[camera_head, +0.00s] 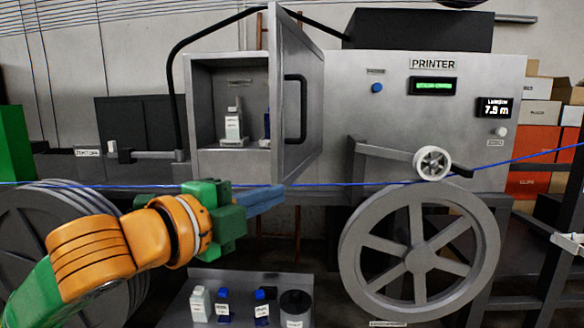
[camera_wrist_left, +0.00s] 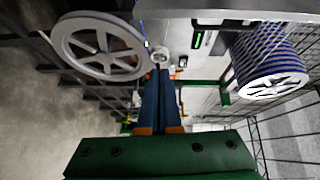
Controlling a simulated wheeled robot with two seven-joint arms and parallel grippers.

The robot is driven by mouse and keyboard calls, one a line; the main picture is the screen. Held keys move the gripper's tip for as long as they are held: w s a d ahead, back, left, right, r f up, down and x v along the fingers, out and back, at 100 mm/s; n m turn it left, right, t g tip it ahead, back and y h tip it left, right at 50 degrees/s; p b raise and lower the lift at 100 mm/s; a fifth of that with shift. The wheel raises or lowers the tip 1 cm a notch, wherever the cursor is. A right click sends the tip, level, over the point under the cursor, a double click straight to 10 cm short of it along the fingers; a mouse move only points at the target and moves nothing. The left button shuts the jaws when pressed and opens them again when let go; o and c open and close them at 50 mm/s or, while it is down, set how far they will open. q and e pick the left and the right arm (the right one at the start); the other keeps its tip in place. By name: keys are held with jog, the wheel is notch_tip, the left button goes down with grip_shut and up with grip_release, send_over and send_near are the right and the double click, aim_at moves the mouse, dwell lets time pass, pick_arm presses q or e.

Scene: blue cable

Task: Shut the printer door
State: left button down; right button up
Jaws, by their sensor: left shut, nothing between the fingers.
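The printer (camera_head: 430,125) is a grey metal cabinet with a label and a green display. Its door (camera_head: 264,100) stands open, hinged on the right of a compartment, with its free edge swung toward me. A dark handle (camera_head: 302,108) is on the door's outer face. Inside the compartment are a white bottle (camera_head: 233,125) and a partly hidden blue one. My left gripper (camera_head: 282,192) is shut and empty, its blue fingers just below the door's lower edge; I cannot tell if they touch. The fingers also show in the left wrist view (camera_wrist_left: 160,75). My right gripper is not in view.
A blue cable (camera_head: 350,184) runs across in front of the printer. A large spoked wheel (camera_head: 418,258) stands below it. Several bottles stand on a low shelf (camera_head: 250,278). A cable spool (camera_wrist_left: 270,65) shows in the wrist view. Boxes (camera_head: 540,112) are stacked at the right.

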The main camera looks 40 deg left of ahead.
aim_at(277, 164)
pick_arm(q)
jog(key=shift+m+t, duration=0.3)
jog(key=shift+t, duration=0.1)
jog(key=w+a+p, duration=0.1)
jog(key=w+p, duration=0.1)
jog(key=w+a+r+p, duration=0.1)
jog(key=w+p, duration=0.1)
jog(key=w, duration=0.1)
jog(key=w+a+r+p, duration=0.1)
jog(key=w+a+p, duration=0.1)
jog(key=w, duration=0.1)
jog(key=shift+r, duration=0.1)
jog(key=shift+s+a+r, duration=0.2)
jog(key=shift+s+a, duration=0.05)
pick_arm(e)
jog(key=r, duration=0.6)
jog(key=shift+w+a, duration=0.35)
pick_arm(q)
jog(key=shift+w, duration=0.1)
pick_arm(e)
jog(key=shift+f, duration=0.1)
